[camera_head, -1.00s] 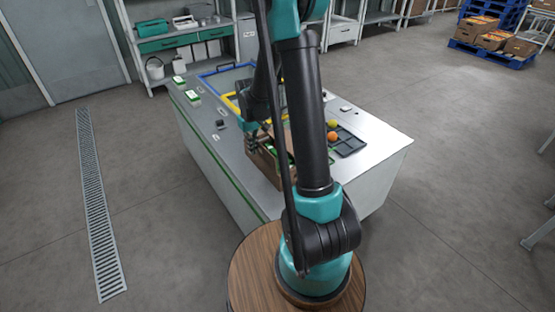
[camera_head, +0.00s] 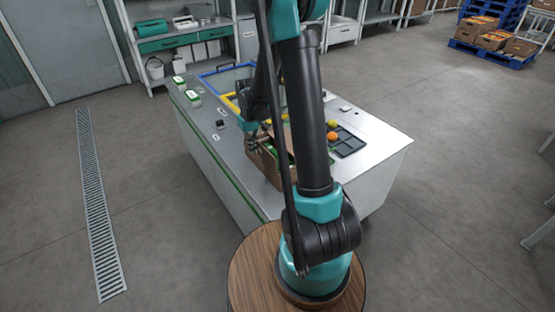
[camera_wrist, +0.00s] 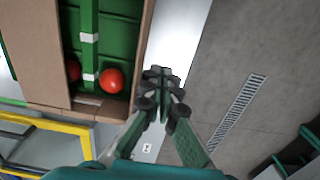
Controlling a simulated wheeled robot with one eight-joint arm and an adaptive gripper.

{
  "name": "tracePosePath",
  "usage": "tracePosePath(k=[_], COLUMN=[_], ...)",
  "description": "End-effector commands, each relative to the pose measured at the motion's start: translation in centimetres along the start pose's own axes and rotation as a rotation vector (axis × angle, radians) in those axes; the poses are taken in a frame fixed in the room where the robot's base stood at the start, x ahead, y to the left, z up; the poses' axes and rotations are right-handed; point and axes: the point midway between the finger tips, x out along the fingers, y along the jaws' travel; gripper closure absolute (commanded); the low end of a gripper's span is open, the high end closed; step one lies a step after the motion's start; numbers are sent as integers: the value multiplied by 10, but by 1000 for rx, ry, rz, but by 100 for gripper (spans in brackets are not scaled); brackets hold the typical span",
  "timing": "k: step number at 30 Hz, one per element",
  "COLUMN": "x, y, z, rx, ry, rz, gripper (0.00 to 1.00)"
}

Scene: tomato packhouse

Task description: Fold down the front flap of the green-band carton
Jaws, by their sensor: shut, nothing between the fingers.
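The carton (camera_head: 264,168) stands on the metal bench, partly hidden behind my arm in the head view. In the wrist view the brown cardboard carton (camera_wrist: 32,55) fills the upper left. Its inside is green, with a green divider and red tomatoes (camera_wrist: 111,81). A narrow cardboard panel (camera_wrist: 146,38) runs along its right side; I cannot tell which flap is the front one. My gripper (camera_wrist: 160,78) is shut and empty, just right of that panel in the picture; contact cannot be told. In the head view my gripper (camera_head: 254,143) is at the carton's left upper edge.
A dark tray (camera_head: 348,147) with an orange and a yellow-green fruit lies right of my arm. Blue and yellow frames (camera_head: 215,82) are at the bench's far end. Small green-and-white items (camera_head: 192,95) lie on the left edge. The floor left of the bench is open.

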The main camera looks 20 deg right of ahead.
Motion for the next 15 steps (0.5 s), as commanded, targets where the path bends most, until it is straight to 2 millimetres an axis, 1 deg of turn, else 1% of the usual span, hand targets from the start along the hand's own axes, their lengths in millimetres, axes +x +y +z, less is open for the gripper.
tracePosePath(k=[7, 15], x=[0, -2], y=[2, 13], z=[0, 0], rx=[1, 1], ry=[0, 0], rz=[0, 0], gripper=[100, 100])
